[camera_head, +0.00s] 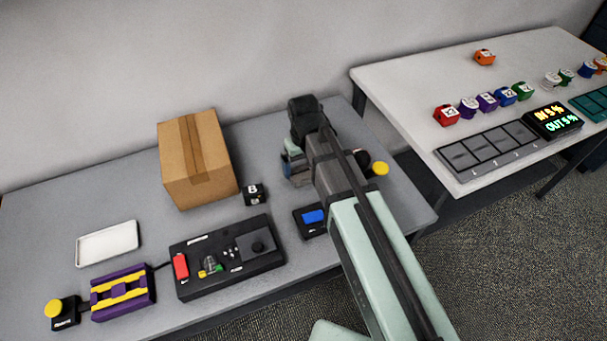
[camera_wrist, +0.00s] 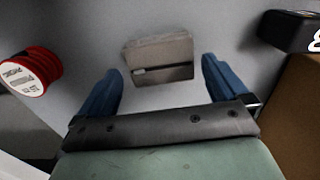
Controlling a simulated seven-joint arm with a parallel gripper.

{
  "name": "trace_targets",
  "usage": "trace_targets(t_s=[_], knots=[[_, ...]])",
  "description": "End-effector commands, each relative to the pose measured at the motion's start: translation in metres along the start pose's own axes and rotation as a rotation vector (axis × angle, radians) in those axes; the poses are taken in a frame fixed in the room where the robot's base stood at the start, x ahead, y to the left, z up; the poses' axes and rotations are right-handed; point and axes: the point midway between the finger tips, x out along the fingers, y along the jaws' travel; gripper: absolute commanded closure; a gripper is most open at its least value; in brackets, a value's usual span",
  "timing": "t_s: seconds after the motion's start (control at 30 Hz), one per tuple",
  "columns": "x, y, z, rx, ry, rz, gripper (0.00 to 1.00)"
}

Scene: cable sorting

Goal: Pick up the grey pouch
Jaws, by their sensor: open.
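The grey pouch (camera_wrist: 158,58) lies on the grey table in the wrist view, a flat pale grey-beige piece with a dark slot and a small white strip on its front. My gripper (camera_wrist: 160,70) has its two blue fingers spread wide, one to the left and one to the right of the pouch in the picture. The space between the fingers is empty and the pouch appears just beyond the fingertips. In the head view my gripper (camera_head: 291,165) is over the back part of the table, and my arm largely hides the area where the pouch lies.
A cardboard box (camera_head: 198,160) and a black block marked 8 (camera_head: 254,194) stand left of my gripper. A red-rimmed spool (camera_wrist: 34,70) is at left in the wrist view. A black control panel (camera_head: 226,258) and white tray (camera_head: 107,243) are farther left.

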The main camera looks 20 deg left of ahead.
Motion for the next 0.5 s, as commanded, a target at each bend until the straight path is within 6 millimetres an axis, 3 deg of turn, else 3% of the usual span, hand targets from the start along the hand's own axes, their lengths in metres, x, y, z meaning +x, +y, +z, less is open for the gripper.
trace_targets(t_s=[0.2,0.5], knots=[[0.024,-0.001,-0.001,0.000,-0.002,0.000,0.00],[0.028,0.000,-0.001,0.000,0.001,0.000,0.01]])
